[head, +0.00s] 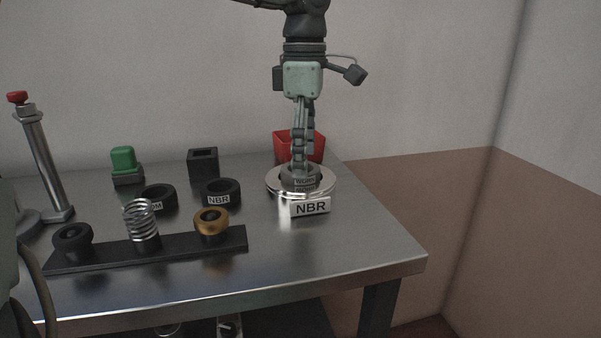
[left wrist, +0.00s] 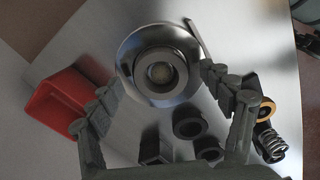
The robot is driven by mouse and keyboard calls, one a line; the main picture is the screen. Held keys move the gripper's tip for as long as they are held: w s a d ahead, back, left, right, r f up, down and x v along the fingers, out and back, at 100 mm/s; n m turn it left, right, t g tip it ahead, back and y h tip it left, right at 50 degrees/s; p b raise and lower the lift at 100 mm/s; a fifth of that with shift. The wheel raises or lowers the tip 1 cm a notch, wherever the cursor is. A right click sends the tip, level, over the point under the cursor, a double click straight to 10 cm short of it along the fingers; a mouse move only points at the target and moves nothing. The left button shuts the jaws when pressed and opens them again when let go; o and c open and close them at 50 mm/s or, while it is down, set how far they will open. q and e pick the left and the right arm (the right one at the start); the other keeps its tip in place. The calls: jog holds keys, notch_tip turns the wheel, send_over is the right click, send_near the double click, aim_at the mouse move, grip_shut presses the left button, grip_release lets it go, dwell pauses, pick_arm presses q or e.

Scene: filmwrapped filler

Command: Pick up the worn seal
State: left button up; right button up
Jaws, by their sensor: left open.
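The worn seal (head: 302,183) is a dark grey ring with a label reading WORN. It sits on a shiny round metal seat (head: 328,184) near the table's right back corner. My left gripper (head: 301,165) points down just over the seal, its fingertips close to the ring's top in the head view. In the left wrist view the seal (left wrist: 141,74) lies on the seat (left wrist: 128,52) between the two spread fingers (left wrist: 161,82). The left gripper is open; I cannot tell whether a finger touches the ring. My right gripper is not in view.
An NBR plate (head: 310,207) stands in front of the seat, a red bin (head: 318,146) behind. Two black rings (head: 221,193) (head: 158,198) lie left. A black strip (head: 180,248) carries a spring and rings. A green button (head: 123,162) and black square block (head: 203,162) stand behind.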

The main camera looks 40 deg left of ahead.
pick_arm(q)
jog(key=shift+f, duration=0.65)
jog(key=c, duration=1.2)
jog(key=shift+r, duration=0.15)
jog(key=shift+c, duration=0.2)
